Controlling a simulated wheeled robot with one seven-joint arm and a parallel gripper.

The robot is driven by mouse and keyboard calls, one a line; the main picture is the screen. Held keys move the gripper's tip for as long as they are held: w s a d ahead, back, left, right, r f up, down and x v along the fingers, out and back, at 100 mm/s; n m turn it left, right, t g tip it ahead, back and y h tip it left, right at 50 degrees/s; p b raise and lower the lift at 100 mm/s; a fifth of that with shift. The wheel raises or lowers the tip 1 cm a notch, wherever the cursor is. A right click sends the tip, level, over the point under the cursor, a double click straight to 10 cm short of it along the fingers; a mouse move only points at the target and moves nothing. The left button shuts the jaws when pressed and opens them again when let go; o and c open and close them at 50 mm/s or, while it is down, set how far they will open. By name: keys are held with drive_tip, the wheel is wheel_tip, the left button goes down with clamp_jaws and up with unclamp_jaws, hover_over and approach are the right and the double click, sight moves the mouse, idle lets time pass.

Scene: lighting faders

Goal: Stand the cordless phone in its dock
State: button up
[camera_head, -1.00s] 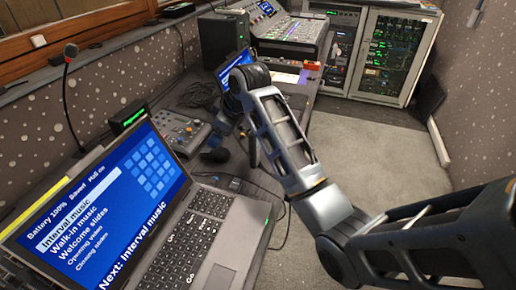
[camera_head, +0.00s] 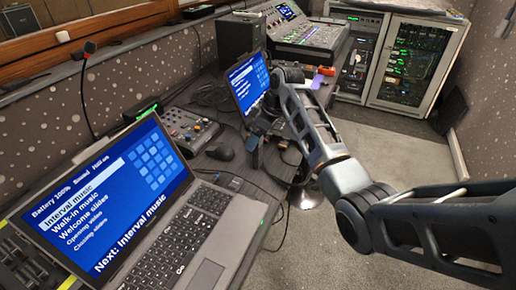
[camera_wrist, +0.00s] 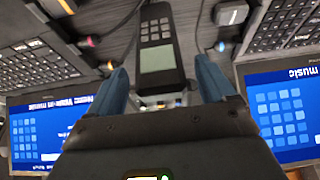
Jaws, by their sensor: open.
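The cordless phone (camera_wrist: 157,45) shows in the wrist view as a dark handset with a pale keypad and a light screen. It lies ahead of my gripper (camera_wrist: 160,68), with the blue fingers open on either side of its screen end. I see no clear contact between fingers and phone. In the head view my gripper (camera_head: 268,153) points down over the desk beside the second laptop. I cannot pick out the phone there. I cannot identify the dock in either view.
A near laptop (camera_head: 180,225) and a second laptop (camera_head: 248,85) stand open on the desk. A mouse (camera_head: 220,152), a small mixer (camera_head: 187,128) and loose cables lie between them. A larger console (camera_head: 300,42) stands behind. Open floor (camera_head: 385,150) lies right of the desk.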

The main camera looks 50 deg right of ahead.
drive_tip(key=shift+x, duration=1.15)
drive_tip(key=c, duration=1.2)
